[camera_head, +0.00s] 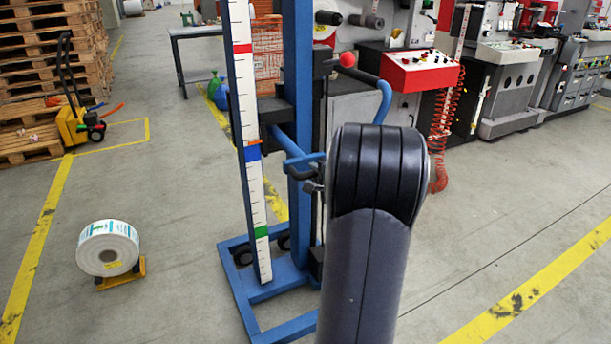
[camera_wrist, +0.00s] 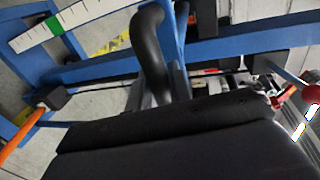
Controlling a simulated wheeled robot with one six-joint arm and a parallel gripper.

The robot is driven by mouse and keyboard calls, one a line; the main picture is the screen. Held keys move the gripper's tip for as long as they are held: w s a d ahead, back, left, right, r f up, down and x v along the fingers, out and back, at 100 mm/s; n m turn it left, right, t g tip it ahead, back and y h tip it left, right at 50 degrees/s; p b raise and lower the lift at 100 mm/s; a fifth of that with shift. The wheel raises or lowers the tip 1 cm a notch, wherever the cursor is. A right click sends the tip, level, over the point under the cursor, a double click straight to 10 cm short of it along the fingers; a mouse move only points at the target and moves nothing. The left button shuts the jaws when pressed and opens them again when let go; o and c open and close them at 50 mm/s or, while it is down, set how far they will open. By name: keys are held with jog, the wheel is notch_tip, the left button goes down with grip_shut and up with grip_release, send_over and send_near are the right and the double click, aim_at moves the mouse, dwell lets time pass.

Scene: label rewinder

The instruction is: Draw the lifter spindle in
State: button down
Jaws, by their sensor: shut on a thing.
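The lifter is a blue upright frame (camera_head: 300,90) on a blue floor base, with a white scale (camera_head: 242,100) marked red, blue and green. A black carriage block (camera_head: 275,108) sits on the mast. I cannot make out the spindle clearly. A curved black handle (camera_wrist: 150,45) on the lifter runs down between the fingers of my gripper (camera_wrist: 160,95), which is shut on it. My dark wrist fills the bottom of the wrist view. In the head view my arm hides the gripper and part of the lifter.
A red-knobbed lever (camera_head: 347,60) stands right of the mast. A white label roll (camera_head: 108,248) sits on a small yellow stand at left. Wooden pallets (camera_head: 50,60) and a yellow pallet truck (camera_head: 72,125) are behind. A red control box (camera_head: 420,70) is at right.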

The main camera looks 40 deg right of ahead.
jog(key=f+b+v, duration=0.2)
jog(key=b+v, duration=0.1)
jog(key=v, duration=0.8)
jog(key=shift+s+f+b, duration=0.2)
jog(key=shift+f+b, duration=0.1)
jog(key=shift+b, duration=0.1)
jog(key=c, duration=1.3)
grip_release()
jog(key=shift+s+r, duration=0.15)
jog(key=shift+c, duration=0.2)
jog(key=p+v, duration=0.1)
jog(key=v, duration=1)
jog(key=x, duration=1.1)
jog(key=shift+b, duration=0.4)
